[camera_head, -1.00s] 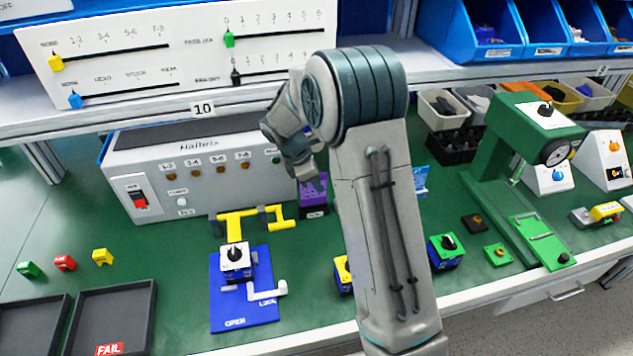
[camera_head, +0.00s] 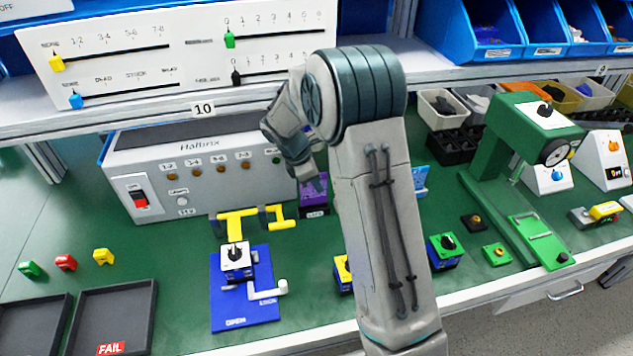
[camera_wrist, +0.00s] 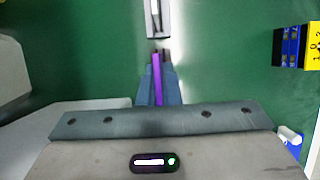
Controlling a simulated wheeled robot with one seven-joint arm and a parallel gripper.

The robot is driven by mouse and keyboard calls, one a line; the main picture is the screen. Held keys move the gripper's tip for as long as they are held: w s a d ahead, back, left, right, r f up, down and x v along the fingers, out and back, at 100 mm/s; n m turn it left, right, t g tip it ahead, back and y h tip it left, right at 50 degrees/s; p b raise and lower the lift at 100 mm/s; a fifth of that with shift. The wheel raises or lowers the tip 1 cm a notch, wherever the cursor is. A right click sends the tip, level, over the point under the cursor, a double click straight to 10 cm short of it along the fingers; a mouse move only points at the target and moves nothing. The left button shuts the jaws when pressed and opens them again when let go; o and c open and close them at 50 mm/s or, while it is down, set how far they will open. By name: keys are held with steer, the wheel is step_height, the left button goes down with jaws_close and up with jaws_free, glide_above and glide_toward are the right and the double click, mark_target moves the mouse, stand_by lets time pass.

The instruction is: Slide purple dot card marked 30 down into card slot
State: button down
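The purple card (camera_head: 314,188) stands upright behind my arm in the head view, partly hidden by it. In the wrist view the purple card (camera_wrist: 157,77) shows edge-on as a thin strip between my fingers. My gripper (camera_wrist: 158,75) is shut on it. A dark labelled piece (camera_head: 314,212) sits right below the card in the head view; I cannot tell whether card and piece touch. A pale block with a dark slit (camera_wrist: 157,18) lies just ahead of the fingertips in the wrist view. The fingers are hidden in the head view, and the 30 mark is not readable.
A grey console (camera_head: 200,165) stands left of the card, and a blue card (camera_head: 420,178) shows right of my arm. A blue fixture (camera_head: 244,305) with yellow clamp and a green press (camera_head: 510,165) flank the arm. A shelf (camera_head: 130,110) runs above.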

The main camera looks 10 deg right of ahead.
mark_target(323, 202)
steer(key=shift+f+b, duration=1.05)
steer(key=shift+f, duration=0.8)
steer(key=c, duration=1.6)
jaws_free()
steer(key=shift+o, duration=0.2)
steer(key=v, duration=1.3)
steer(key=shift+a+r, duration=0.15)
steer(key=shift+r, duration=0.2)
step_height(323, 202, up, 9)
steer(key=p, duration=0.8)
